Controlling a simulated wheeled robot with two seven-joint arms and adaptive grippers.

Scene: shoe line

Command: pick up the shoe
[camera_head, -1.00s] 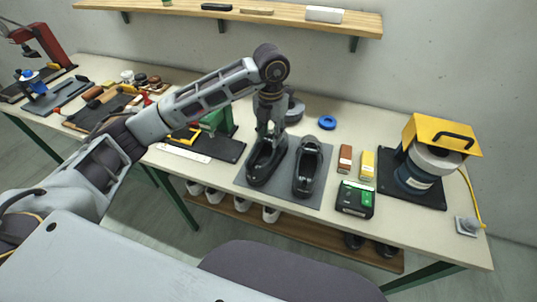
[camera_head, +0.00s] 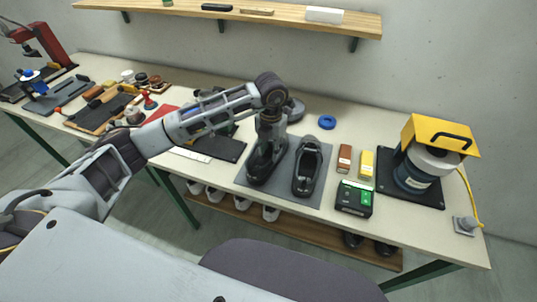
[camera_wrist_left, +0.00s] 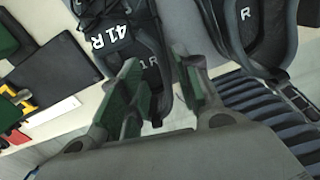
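Two black shoes stand side by side on a grey mat (camera_head: 326,198) on the bench. My left gripper (camera_head: 270,150) points down at the heel-side opening of the left-hand shoe (camera_head: 262,172). In the left wrist view this shoe (camera_wrist_left: 150,40) shows a "41 R" mark and lies behind my left gripper (camera_wrist_left: 160,92). The green-padded fingers are apart, with shoe parts showing between them; I cannot tell whether they touch it. The right-hand shoe (camera_head: 307,170) is untouched and also shows an "R" in the left wrist view (camera_wrist_left: 255,30). My right gripper is out of view.
Brown (camera_head: 344,158) and yellow (camera_head: 366,163) blocks, a black-green box (camera_head: 354,198) and a yellow-topped machine (camera_head: 420,165) stand to the right. A blue ring (camera_head: 327,122) lies behind the shoes. Tools crowd the left of the bench. A shelf with shoes is below.

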